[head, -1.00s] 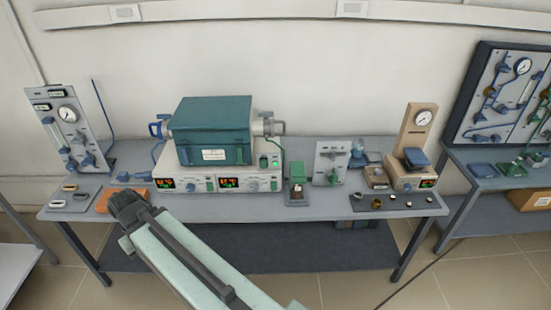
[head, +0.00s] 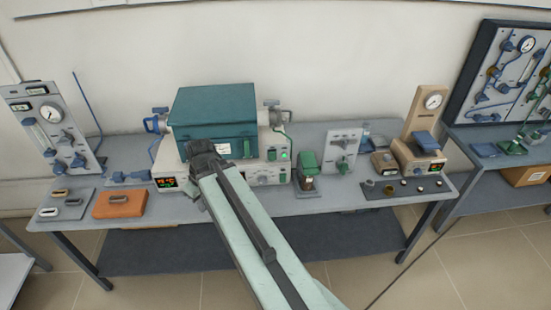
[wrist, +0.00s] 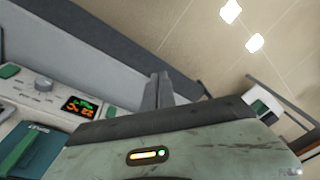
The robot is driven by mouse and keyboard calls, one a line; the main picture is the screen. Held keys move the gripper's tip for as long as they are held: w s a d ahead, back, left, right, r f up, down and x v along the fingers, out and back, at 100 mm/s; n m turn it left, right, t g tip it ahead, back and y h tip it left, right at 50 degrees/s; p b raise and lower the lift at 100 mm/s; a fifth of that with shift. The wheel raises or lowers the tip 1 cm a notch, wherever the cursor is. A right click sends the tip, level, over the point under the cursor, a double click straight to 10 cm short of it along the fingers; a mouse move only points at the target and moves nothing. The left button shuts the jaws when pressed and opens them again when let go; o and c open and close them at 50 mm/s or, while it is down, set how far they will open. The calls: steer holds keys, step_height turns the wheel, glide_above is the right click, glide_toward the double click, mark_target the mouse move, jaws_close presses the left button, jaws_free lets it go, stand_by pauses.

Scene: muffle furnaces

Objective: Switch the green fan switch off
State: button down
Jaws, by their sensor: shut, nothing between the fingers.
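That view also shows a green control (wrist: 9,71) beside a grey knob (wrist: 43,85), at the left edge.
The teal furnace (head: 215,110) stands on the white control unit with an orange-lit display (head: 167,183). My arm hides part of the panel. An orange block (head: 118,203) lies left on the bench, a green-topped device (head: 307,165) stands right. A gauge panel (head: 50,125) stands far left.

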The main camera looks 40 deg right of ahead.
steer(key=s+d+r+n+t, duration=0.1)
steer(key=s+d+n+t, duration=0.1)
steer(key=d, duration=0.9)
steer(key=s+d+r+n+t, duration=0.2)
steer(key=d, duration=1)
steer(key=s+d+r+n+t+h, duration=0.1)
steer(key=s+d+n+t, duration=0.1)
steer(key=d, duration=0.9)
steer(key=shift+d+r+n+t+b, duration=0.2)
steer(key=shift+d+n+t+b, duration=0.1)
steer(key=shift+d+n, duration=0.1)
